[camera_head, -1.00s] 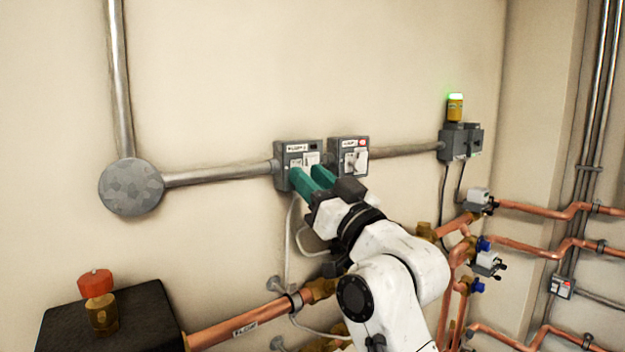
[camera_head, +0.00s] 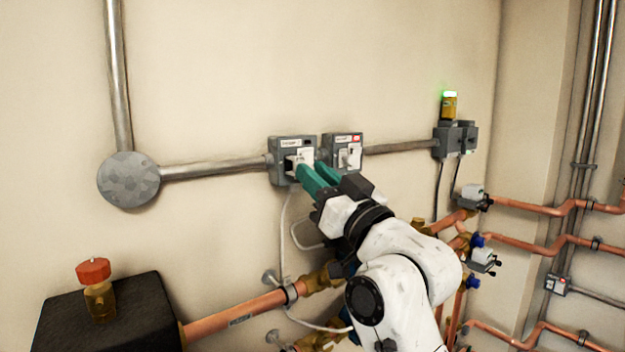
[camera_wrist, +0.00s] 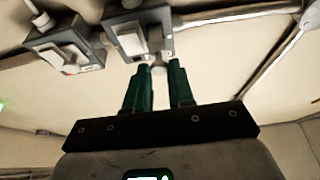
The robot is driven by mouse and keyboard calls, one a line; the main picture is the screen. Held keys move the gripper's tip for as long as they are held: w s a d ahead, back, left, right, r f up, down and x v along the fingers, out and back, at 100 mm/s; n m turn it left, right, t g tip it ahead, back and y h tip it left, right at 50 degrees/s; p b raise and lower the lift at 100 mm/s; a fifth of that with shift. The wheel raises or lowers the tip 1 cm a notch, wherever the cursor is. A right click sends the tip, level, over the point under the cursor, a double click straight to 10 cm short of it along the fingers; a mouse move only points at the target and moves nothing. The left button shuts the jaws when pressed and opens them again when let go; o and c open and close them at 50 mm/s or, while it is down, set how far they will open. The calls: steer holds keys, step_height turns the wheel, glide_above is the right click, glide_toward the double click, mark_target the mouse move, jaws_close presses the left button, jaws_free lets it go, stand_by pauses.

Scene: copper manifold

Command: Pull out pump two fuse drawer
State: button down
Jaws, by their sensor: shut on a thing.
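Two grey boxes are on the wall; their labels are too small to read for sure. My gripper (camera_head: 312,170), with green fingers, is at the front of the left box (camera_head: 279,164). That box's white fuse drawer (camera_head: 304,157) seems to stand out from its face. In the wrist view the picture is turned over, and the box (camera_wrist: 112,28) with the white drawer (camera_wrist: 130,41) is at top centre. My gripper (camera_wrist: 159,68) is shut on a small pale grip of the drawer, mostly hidden between the fingertips.
The other grey box (camera_head: 345,140), with a white drawer and red mark, is close on the right. A conduit (camera_head: 215,168) runs left to a round junction box (camera_head: 128,179). A green-lit beacon (camera_head: 449,105) and copper pipes (camera_head: 235,314) are around. Bare wall is above.

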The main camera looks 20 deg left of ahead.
steer(key=c, duration=1)
jaws_free()
steer(key=shift+d, duration=0.1)
steer(key=b+v, duration=0.3)
steer(key=v, duration=0.7)
steer(key=shift+s+d+f, duration=0.2)
steer(key=shift+s+d, duration=0.05)
